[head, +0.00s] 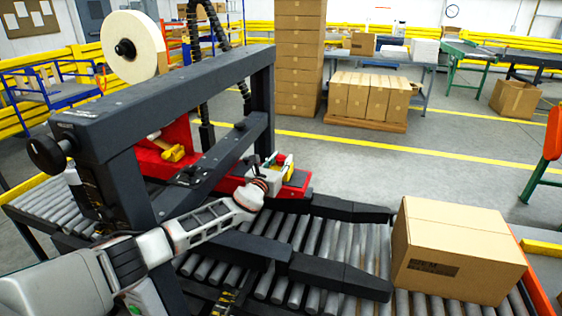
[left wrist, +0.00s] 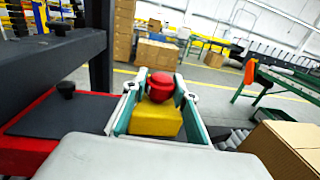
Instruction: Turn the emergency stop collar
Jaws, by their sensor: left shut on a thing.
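The emergency stop has a red round head (left wrist: 160,86) on a yellow box (left wrist: 155,121), seen in the middle of the left wrist view. My left gripper (left wrist: 161,90) has one finger on each side of the red head and is shut on it. In the head view my left gripper (head: 278,164) reaches the emergency stop at the right end of the machine's red part. The stop shows only as a small patch of red and yellow there, partly hidden by the gripper. I cannot make out the collar apart from the red head. My right gripper is not in view.
The dark machine frame (head: 165,95) stands close to my left arm, with a black knob (head: 46,154) at its left. A cardboard box (head: 455,250) sits on the roller conveyor (head: 318,236) at right. Stacked cartons (head: 298,55) stand behind, with open floor between.

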